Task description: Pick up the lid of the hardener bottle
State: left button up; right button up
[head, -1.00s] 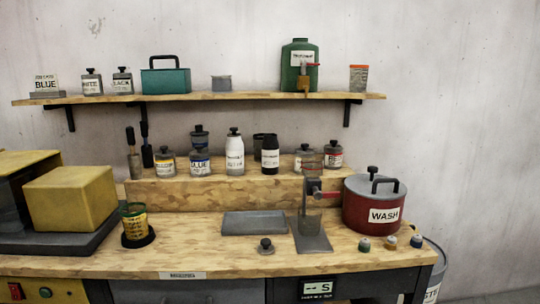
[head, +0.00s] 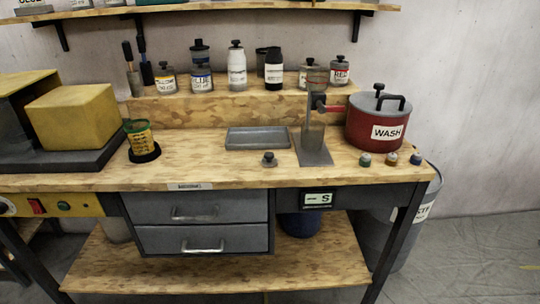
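On the raised wooden step stand a white bottle (head: 237,70) with a black knobbed lid and a black bottle (head: 273,71) with a white label. Their labels are too small to read, so I cannot tell which is the hardener bottle. The white bottle's lid (head: 236,44) sits on its top. A small dark knobbed lid-like piece (head: 268,160) lies on the bench top in front of the grey tray. Neither of my grippers is in view.
The workbench (head: 210,167) also holds a grey tray (head: 257,139), a stand with a red handle (head: 313,125), a red WASH pot (head: 374,125), a yellow cup (head: 140,137) and a yellow box (head: 72,117). Several paint jars flank the bottles. Drawers (head: 203,223) are below.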

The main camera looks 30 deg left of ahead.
aim_at(269, 160)
jog(key=k, duration=0.4)
jog(key=u, duration=0.75)
jog(key=i, duration=0.75)
jog(key=z, duration=0.75)
